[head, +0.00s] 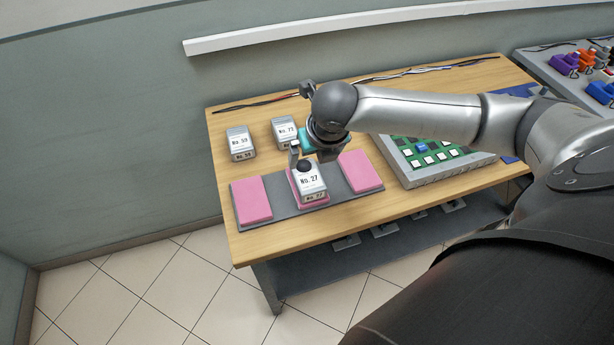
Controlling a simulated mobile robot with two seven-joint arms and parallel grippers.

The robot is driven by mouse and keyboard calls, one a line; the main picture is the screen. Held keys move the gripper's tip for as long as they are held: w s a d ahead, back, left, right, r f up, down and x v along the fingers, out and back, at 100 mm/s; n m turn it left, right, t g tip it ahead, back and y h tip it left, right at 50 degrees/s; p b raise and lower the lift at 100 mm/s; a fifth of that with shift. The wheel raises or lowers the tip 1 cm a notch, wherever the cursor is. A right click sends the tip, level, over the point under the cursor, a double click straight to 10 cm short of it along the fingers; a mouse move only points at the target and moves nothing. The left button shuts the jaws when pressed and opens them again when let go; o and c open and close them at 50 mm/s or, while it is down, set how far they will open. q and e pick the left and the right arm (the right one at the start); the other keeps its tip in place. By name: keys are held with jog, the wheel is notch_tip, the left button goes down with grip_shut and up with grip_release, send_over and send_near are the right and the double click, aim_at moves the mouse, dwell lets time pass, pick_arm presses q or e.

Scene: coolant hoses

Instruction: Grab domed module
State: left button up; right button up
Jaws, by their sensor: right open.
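The domed module (312,183), a white and grey box labelled No. 27 with a black dome on top, sits on the middle pink pad of a dark grey strip (282,205). My right gripper (308,155) is just behind and above the module, pointing down, with its jaws apart. One finger shows beside the dome. The other finger is mostly hidden by the wrist, so I cannot tell whether either touches the dome. My left gripper is not in view.
Two similar modules, No. 59 (240,143) and No. 73 (284,132), stand behind on the wooden table (300,232). Pink pads flank the module at left (253,199) and right (360,171). A green board in a grey tray (440,174) lies to the right, under my arm. Cables run along the back.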

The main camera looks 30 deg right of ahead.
jog(key=b, duration=0.2)
send_near(307, 174)
jog(key=x, duration=0.5)
jog(key=shift+a+f, duration=0.2)
jog(key=shift+f, duration=0.05)
jog(key=shift+b+x, duration=0.75)
jog(key=shift+x, duration=1.8)
jog(key=shift+d, duration=0.15)
grip_shut()
